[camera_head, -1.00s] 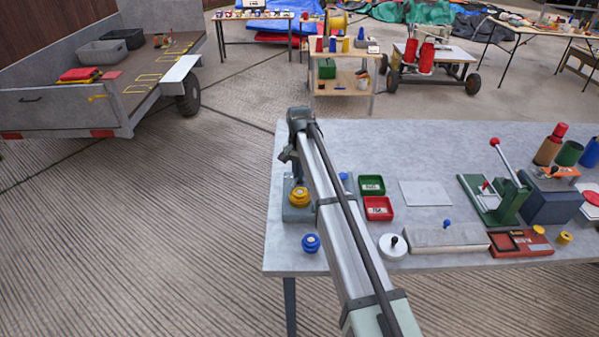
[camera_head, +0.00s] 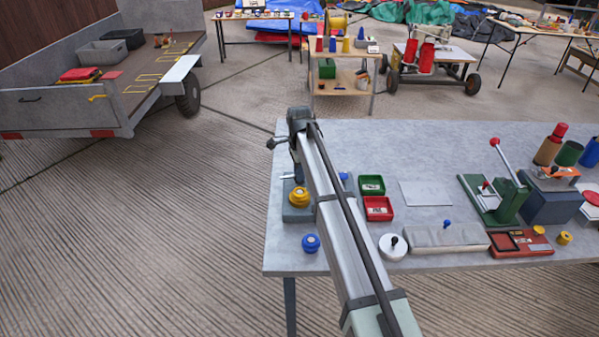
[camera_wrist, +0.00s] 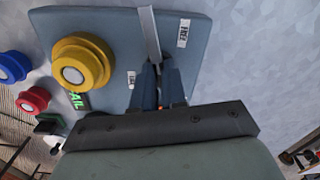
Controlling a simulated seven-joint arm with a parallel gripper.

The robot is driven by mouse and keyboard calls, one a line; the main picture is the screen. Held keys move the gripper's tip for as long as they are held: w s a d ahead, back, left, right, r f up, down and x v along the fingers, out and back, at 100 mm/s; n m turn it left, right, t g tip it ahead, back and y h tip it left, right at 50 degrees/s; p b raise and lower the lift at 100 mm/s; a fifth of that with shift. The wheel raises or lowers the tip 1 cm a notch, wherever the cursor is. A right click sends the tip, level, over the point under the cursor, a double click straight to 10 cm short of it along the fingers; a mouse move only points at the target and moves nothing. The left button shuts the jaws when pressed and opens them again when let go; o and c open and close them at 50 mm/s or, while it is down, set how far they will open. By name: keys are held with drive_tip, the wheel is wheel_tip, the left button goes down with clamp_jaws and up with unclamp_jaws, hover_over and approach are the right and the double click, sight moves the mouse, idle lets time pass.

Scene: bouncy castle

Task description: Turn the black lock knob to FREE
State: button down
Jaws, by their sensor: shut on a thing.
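In the wrist view my gripper (camera_wrist: 158,88) is shut, its two dark fingers close together over the blue-grey panel (camera_wrist: 110,20). The black lock knob is between the fingers and mostly hidden by them. A light grey bar (camera_wrist: 150,35) stands out just beyond the fingertips. The FREE label (camera_wrist: 183,33) lies to the right of that bar; a second small white label (camera_wrist: 131,79), seemingly LOCK, lies left of the fingers. In the head view the arm hides the fingers and the knob; the panel (camera_head: 292,214) shows at the table's left end.
A yellow knob (camera_wrist: 82,60) sits on the panel left of my gripper, with blue (camera_wrist: 12,67) and red (camera_wrist: 33,100) knobs further left. Green (camera_head: 371,185) and red (camera_head: 378,208) trays stand right of my arm. The table's back middle is clear.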

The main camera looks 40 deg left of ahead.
drive_tip(key=shift+m, duration=1.5)
drive_tip(key=c, duration=1.2)
unclamp_jaws()
wheel_tip(320, 180, up, 14)
drive_tip(key=shift+f, duration=0.1)
drive_tip(key=shift+w, duration=0.1)
